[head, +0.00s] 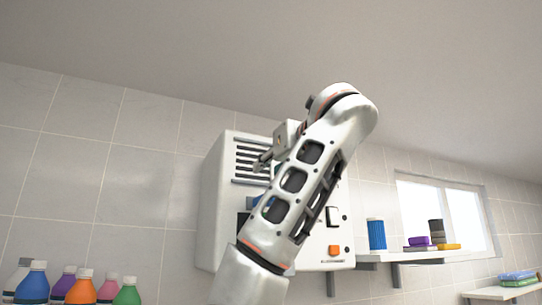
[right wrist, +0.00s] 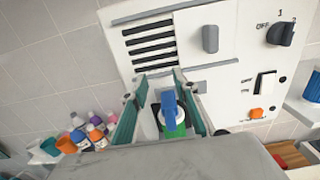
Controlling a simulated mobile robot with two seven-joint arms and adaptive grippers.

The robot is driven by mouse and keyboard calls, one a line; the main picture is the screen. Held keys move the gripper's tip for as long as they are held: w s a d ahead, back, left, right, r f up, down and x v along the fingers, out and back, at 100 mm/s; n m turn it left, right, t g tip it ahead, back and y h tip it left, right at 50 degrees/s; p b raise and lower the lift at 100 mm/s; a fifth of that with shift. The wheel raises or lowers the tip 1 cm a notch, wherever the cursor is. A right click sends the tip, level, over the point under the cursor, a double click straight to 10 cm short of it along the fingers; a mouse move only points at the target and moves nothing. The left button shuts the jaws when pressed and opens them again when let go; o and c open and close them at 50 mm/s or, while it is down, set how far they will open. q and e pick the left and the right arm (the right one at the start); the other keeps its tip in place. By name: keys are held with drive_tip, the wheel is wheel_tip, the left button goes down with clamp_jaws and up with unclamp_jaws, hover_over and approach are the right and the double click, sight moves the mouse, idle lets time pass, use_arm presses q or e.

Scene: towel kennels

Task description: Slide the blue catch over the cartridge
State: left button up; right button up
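The blue catch (right wrist: 170,108) is on the front of a white wall unit (right wrist: 220,65), below its black vent slots, in the right wrist view. A green part shows behind and below it; I cannot tell whether this is the cartridge. My right gripper (right wrist: 160,84) has its two green-padded fingers apart, one on each side of the catch, with gaps visible. In the head view the right gripper (head: 262,161) is at the unit's vents, and my right arm hides much of the unit (head: 222,175). My left gripper is not in view.
The unit has a grey handle (right wrist: 210,39), a black knob (right wrist: 281,33), a rocker switch (right wrist: 265,84) and an orange button (head: 334,250). Coloured bottles (head: 82,289) stand at the lower left. A wall shelf (head: 411,256) holds a blue container (head: 376,234) and folded cloths on the right.

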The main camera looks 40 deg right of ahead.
drive_tip(key=shift+r, duration=1.8)
drive_tip(key=shift+f, duration=0.1)
